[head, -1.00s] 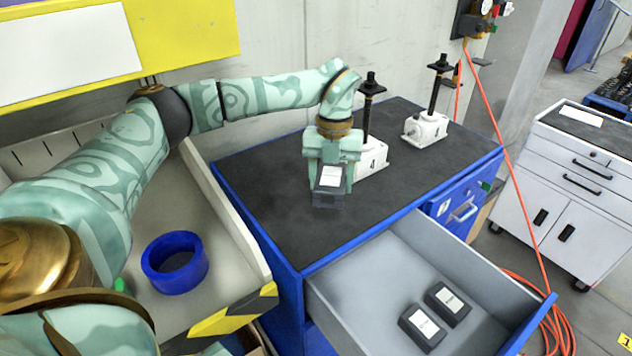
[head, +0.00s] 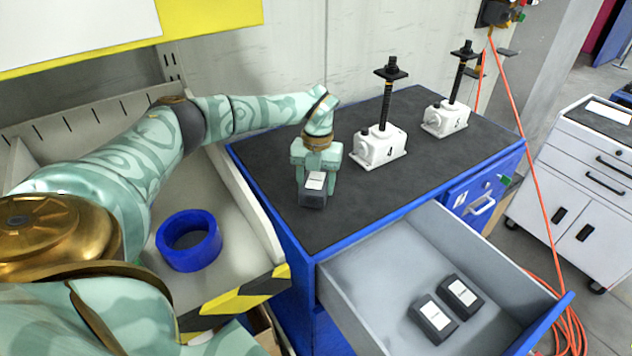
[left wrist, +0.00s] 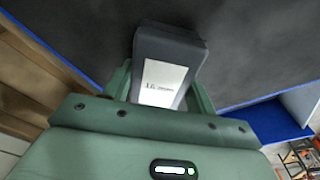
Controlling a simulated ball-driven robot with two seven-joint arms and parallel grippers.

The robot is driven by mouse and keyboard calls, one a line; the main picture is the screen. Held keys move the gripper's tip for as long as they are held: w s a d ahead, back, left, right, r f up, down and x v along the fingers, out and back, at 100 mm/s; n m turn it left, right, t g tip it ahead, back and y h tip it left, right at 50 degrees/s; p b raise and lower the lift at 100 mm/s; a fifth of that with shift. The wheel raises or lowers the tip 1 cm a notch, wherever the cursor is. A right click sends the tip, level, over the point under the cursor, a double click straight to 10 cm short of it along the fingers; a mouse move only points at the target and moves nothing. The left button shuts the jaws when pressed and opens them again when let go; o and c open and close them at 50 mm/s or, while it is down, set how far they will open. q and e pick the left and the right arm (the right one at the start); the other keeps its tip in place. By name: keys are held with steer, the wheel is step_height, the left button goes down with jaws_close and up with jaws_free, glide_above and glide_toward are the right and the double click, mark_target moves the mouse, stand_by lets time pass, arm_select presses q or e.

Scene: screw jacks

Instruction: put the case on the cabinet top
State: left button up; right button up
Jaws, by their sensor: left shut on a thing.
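The case (head: 313,198) is a small dark grey box with a white label. My left gripper (head: 316,180) is shut on it, over the left part of the cabinet's dark top (head: 350,213). In the left wrist view the case (left wrist: 166,68) sits between the two fingers, with the dark top behind it. I cannot tell whether its underside touches the top. My right gripper is not in view.
Two white screw jacks (head: 380,147) (head: 444,119) stand on the cabinet top, right of the gripper. An open grey drawer (head: 375,283) holds two similar dark cases (head: 432,319) (head: 460,297). A blue ring (head: 188,241) lies in the beige tray at left.

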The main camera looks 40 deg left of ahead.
mark_target(317, 176)
arm_select(q)
steer(key=o, duration=1.2)
steer(key=shift+f, duration=0.1)
steer(key=r, duration=0.4)
steer(key=r+p, duration=0.1)
steer(key=r, duration=0.3)
steer(key=w+r, duration=0.1)
steer(key=r, duration=0.3)
steer(key=shift+w+a+r, duration=0.1)
steer(key=shift+a, duration=0.2)
